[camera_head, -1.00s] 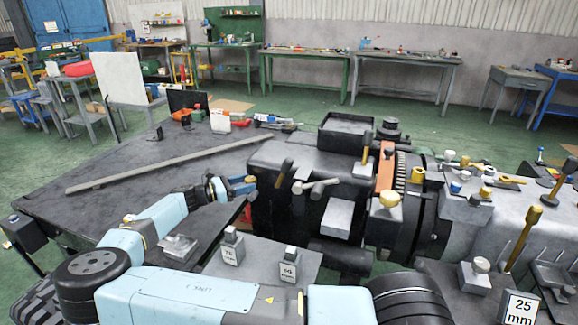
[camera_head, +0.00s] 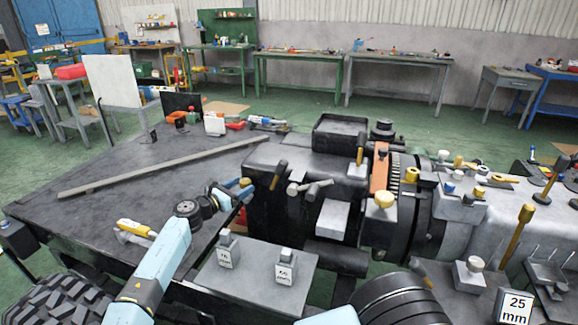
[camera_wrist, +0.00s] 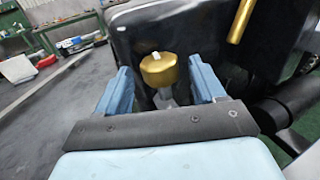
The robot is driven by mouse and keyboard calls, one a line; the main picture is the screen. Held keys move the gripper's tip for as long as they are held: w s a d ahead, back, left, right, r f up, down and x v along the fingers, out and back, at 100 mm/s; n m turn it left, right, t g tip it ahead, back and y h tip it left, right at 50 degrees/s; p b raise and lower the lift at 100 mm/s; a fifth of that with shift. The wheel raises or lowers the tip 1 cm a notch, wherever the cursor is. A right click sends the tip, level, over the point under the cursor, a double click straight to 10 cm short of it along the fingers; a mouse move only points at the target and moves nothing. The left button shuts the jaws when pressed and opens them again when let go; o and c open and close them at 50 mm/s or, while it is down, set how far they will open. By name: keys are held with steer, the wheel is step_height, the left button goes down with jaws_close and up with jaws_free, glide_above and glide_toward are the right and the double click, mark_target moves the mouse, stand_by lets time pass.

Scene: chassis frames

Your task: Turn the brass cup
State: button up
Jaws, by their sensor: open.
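The brass cup (camera_wrist: 158,70) is a short gold cylinder with a white mark on its top rim, in the middle of the wrist view. It stands out from the dark front of the machine (camera_wrist: 140,32) on a grey stem. My gripper (camera_wrist: 161,82) is open, with one blue finger on each side of the cup and visible gaps between. I cannot tell how deep the cup lies between the fingertips. In the head view my gripper (camera_head: 240,188) is at the left end of the lathe-like machine, and the cup is mostly hidden there, only a small brass patch showing.
A brass-coloured lever (camera_wrist: 240,20) rises to the right of the cup.

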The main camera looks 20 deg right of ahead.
steer(key=v, duration=1.4)
steer(key=shift+s+d+f+m+g+y, duration=0.7)
steer(key=shift+d+m+g+y, duration=1.2)
steer(key=shift+d, duration=2.25)
steer(key=shift+s+d+f+m+g+y, duration=0.35)
steer(key=shift+d+f+m+g+y, duration=0.9)
steer(key=shift+d+m+g, duration=2.05)
steer(key=s+d+r+m+y, duration=0.2)
steer(key=s+r+y, duration=0.1)
steer(key=r, duration=0.4)
steer(key=s+d+r+m+t+y, duration=0.1)
steer(key=s+d+r+m+y, duration=0.2)
steer(key=r, duration=0.5)
steer(key=s+d+r+m+t+y, duration=0.1)
steer(key=s+d+r+m+y, duration=0.1)
steer(key=s+r, duration=0.3)
steer(key=shift+d+r+m+y, duration=0.3)
steer(key=shift+d+r+y, duration=0.35)
steer(key=shift+r, duration=0.75)
